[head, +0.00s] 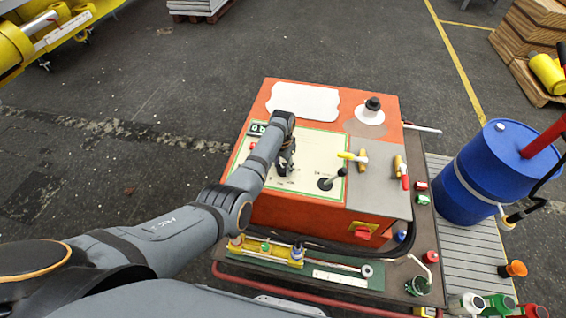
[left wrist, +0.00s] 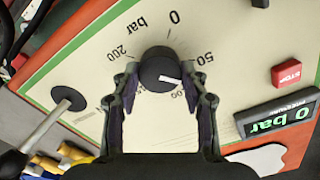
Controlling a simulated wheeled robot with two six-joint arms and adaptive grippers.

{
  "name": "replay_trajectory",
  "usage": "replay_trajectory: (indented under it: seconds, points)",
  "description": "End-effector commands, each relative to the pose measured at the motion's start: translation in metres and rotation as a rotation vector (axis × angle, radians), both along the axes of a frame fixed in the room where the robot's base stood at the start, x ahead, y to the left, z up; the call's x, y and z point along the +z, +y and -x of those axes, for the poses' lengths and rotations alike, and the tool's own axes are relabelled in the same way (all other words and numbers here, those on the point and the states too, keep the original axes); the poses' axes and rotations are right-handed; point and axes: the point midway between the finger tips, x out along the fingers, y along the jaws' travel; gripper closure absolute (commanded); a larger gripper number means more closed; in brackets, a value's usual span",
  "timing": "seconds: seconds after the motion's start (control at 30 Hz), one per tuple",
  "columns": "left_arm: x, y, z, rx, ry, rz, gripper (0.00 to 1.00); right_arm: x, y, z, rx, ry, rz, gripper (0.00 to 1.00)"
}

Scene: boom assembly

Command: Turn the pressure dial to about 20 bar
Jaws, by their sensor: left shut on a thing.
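The black pressure dial (left wrist: 158,70) sits on the cream panel (left wrist: 85,78), with 0, 50 and 200 printed around it. Another figure is partly hidden by my gripper. A white mark on the dial points right and slightly down in the left wrist view, below the 50. My left gripper (left wrist: 160,88) is shut on the dial, one finger on each side. In the head view my left gripper (head: 286,164) reaches down to the panel and hides the dial. The green display (left wrist: 277,119) reads 0 bar. My right gripper is not in view.
A red STOP button (left wrist: 286,73) sits above the display. A black lever (head: 328,183) stands on the panel to the right of my gripper. Yellow and red valve handles (head: 402,170) lie farther right. A blue drum (head: 487,170) stands beside the orange machine (head: 277,207).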

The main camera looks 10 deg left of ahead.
Motion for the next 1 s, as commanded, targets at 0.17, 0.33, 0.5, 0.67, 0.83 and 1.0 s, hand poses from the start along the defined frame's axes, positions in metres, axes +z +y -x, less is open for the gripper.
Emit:
replay_trajectory:
  seconds: [0.17,0.33,0.5,0.67,0.83,1.0]
  points:
    - [0.003,0.0,0.0,0.166,-0.001,0.0,0.87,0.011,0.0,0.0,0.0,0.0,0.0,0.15]
    - [0.002,0.0,0.0,0.327,-0.001,0.0,0.87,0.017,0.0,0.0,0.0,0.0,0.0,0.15]
    - [0.002,0.0,-0.001,0.489,-0.002,0.001,0.87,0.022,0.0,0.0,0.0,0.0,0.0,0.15]
    - [0.002,0.0,-0.001,0.641,-0.003,0.001,0.87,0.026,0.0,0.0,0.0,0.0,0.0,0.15]
    - [0.002,0.0,-0.001,0.793,-0.003,0.001,0.87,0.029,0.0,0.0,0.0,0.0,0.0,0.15]
    - [0.002,0.0,-0.001,0.925,-0.003,0.001,0.87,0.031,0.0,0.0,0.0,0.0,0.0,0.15]
